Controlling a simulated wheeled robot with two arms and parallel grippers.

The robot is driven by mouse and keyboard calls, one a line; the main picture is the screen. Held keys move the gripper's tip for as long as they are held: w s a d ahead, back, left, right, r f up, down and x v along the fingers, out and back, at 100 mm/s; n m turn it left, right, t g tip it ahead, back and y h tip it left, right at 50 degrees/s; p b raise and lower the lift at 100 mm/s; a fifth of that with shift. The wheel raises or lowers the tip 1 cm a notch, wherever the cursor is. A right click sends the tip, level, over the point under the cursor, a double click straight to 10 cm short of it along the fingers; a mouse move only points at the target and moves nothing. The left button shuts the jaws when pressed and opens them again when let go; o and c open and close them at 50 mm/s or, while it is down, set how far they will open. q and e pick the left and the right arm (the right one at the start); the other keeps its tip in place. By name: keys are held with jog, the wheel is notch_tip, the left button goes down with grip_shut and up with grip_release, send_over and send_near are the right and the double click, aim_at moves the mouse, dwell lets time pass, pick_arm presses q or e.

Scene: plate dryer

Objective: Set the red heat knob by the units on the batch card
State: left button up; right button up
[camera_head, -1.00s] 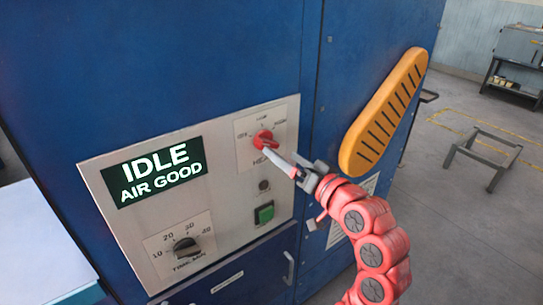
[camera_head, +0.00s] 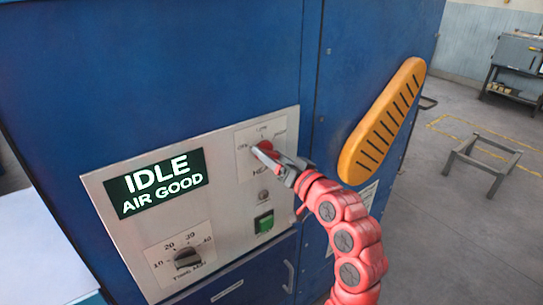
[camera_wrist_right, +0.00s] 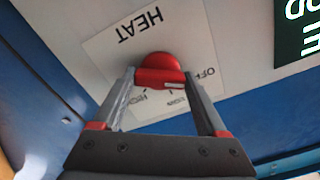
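The red heat knob (camera_head: 264,148) sits on a white plate marked HEAT at the panel's upper right. OFF and LOW can be read around it; its setting is unclear. My right gripper (camera_head: 272,154) is at the knob. In the right wrist view, the knob (camera_wrist_right: 160,70) lies between the fingertips of my right gripper (camera_wrist_right: 160,78), which stand apart on either side of it. Whether they touch it is unclear. No card can be identified as the batch card; a white sheet (camera_head: 367,197) on the cabinet is partly hidden and unreadable. My left gripper is not in view.
The display (camera_head: 156,182) reads IDLE, AIR GOOD. A black time knob (camera_head: 187,259) sits lower left and a green button (camera_head: 264,222) below the heat knob. An orange slotted handle (camera_head: 383,121) juts out to the right of my arm. A low metal frame (camera_head: 482,163) stands on the floor.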

jog(key=c, duration=0.4)
jog(key=shift+c, duration=0.2)
jog(key=shift+m, duration=0.3)
jog(key=shift+r+m, duration=0.1)
jog(key=shift+m, duration=0.9)
jog(key=m+p, duration=0.1)
jog(key=m, duration=0.1)
jog(key=shift+m, duration=0.4)
jog(key=m+p, duration=0.2)
jog(key=m, duration=0.2)
jog(key=shift+d, duration=0.1)
jog(key=shift+m+p, duration=0.5)
jog(key=shift+m, duration=0.7)
